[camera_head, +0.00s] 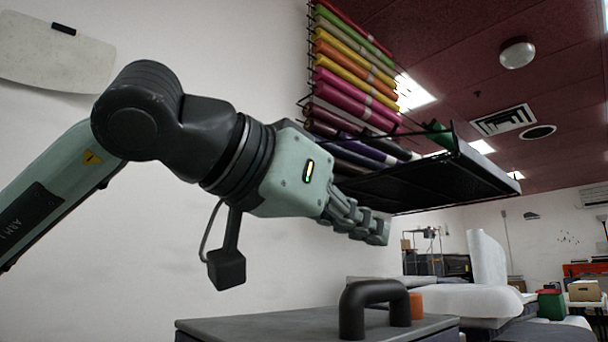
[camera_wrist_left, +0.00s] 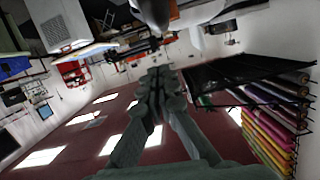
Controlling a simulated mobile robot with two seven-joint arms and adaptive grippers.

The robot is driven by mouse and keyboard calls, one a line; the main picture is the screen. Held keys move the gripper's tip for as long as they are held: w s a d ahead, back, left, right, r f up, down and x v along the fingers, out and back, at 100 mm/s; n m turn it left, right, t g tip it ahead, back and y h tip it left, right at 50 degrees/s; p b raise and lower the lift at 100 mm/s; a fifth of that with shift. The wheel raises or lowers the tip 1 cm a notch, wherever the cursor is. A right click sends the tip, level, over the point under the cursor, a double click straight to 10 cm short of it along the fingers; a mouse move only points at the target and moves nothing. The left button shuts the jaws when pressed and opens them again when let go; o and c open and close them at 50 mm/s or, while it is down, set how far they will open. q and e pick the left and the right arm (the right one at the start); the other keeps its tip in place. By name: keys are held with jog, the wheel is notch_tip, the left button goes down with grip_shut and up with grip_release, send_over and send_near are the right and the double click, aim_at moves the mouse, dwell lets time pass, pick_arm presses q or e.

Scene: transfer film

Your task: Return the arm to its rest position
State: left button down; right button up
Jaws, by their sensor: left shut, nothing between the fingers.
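My left arm comes in from the left in the head view. Its gripper (camera_head: 375,232) points right and slightly down, in the air in front of the pale wall. The fingers are together and hold nothing. The left wrist view also shows the closed fingers (camera_wrist_left: 160,85) against the room, with no object between them. My right gripper is in neither view.
A wall rack of colourful film rolls (camera_head: 355,80) and a black shelf (camera_head: 440,185) are behind and above the gripper. Below is a grey surface (camera_head: 270,326) with a dark arched handle (camera_head: 352,310) and an orange object (camera_head: 416,305).

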pick_arm(q)
jog(key=v, duration=1)
